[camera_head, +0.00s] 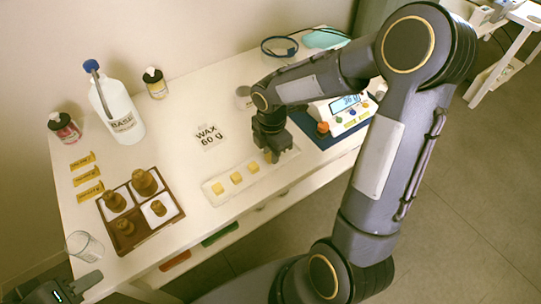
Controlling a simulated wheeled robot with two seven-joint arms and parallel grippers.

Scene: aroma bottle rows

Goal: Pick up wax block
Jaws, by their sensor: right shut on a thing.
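Three show clear of the gripper: a left block (218,188), a middle block (236,178) and a right block (253,167). My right gripper (272,156) points down over the tray's right part, just right of these, and is shut on a wax block, mostly hidden by the fingers. I cannot tell whether that block touches the tray. My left gripper (82,284) is at the lower left corner, partly cut off; its jaw opening is unclear.
A scale (345,105) on a blue mat stands at the right. A brown tray (150,228) with amber bottles and a clear glass (84,246) stand at the left. My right arm crosses the table's right side.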

